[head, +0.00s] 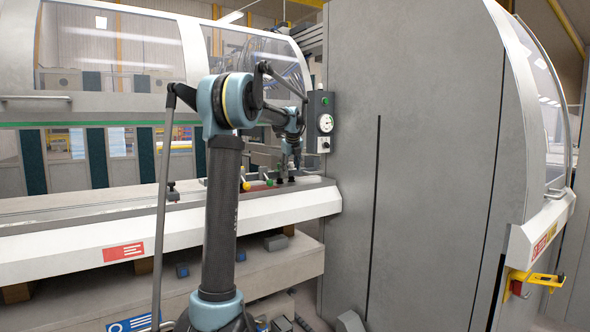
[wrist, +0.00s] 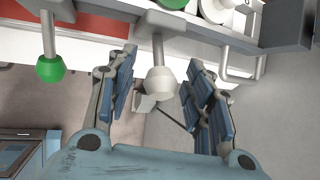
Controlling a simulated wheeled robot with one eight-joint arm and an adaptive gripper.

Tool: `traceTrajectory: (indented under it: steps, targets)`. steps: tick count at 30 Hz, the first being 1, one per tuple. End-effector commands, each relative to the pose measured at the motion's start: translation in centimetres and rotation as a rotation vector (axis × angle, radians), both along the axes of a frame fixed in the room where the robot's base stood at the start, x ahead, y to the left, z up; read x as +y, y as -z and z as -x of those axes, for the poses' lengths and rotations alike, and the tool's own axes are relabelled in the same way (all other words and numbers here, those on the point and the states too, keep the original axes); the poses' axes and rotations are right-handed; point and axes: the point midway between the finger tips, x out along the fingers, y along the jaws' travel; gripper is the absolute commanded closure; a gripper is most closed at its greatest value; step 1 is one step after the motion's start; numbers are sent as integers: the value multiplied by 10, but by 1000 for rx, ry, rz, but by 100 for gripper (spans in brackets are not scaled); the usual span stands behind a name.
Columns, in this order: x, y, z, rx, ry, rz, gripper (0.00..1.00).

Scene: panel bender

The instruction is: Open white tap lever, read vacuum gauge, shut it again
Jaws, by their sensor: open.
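In the wrist view, the white tap lever (wrist: 158,82) ends in a pale faceted knob on a grey stem hanging from the top of the picture. My gripper (wrist: 160,72) is open, one blue-padded finger on each side of the knob, with visible gaps. I cannot tell how deep the knob sits between the fingers. In the head view, my gripper (head: 291,164) is small, near the machine's front ledge, and the white lever cannot be made out there. The vacuum gauge (head: 326,123) is a round white dial on a grey box; its needle is too small to read.
A green-knobbed lever (wrist: 50,68) hangs left of the white one. A bent grey handle (wrist: 240,75) is close to my right finger. A tall grey cabinet (head: 430,150) stands at the right.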

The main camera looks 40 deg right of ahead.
Motion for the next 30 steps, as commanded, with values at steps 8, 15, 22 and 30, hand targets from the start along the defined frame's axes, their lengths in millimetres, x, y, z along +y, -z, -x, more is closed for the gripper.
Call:
traceTrajectory:
  steps: [8, 15, 22, 30]
  targets:
    - [6, -20, 12, 1, 1, -1, 53]
    - [18, -59, 34, 0, 2, 0, 53]
    - [28, -88, 49, 1, 2, 0, 53]
    - [32, -100, 55, 1, 1, 1, 53]
